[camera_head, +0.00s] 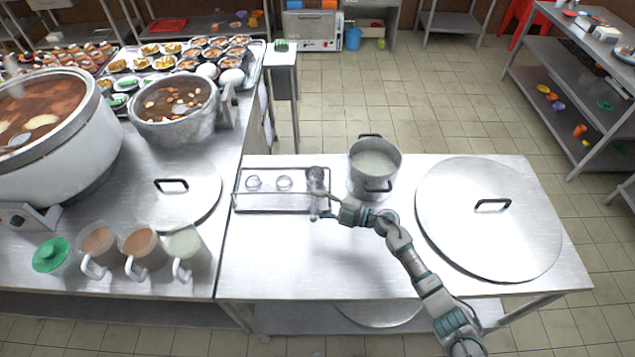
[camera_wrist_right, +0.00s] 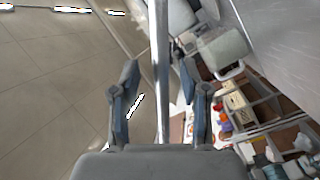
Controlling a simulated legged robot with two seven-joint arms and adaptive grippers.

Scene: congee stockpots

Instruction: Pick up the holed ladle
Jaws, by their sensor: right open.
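A metal utensil, seemingly the holed ladle (camera_head: 316,176), stands upright at the right end of a wire rack (camera_head: 236,208) on the right steel table. Its details are too small to make out. My right gripper (camera_head: 321,206) is at that end of the rack, close in front of the utensil. In the right wrist view, the open fingers of my right gripper (camera_wrist_right: 160,82) have a long shiny metal shaft (camera_wrist_right: 160,50) between them, with gaps on both sides. My left gripper is out of view.
A steel pot (camera_head: 374,168) stands just right of the rack, near my right arm. A large round lid (camera_head: 490,225) covers the table's right side. Mugs (camera_head: 140,248) and big stockpots (camera_head: 50,130) stand on the left counter. The table's front middle is clear.

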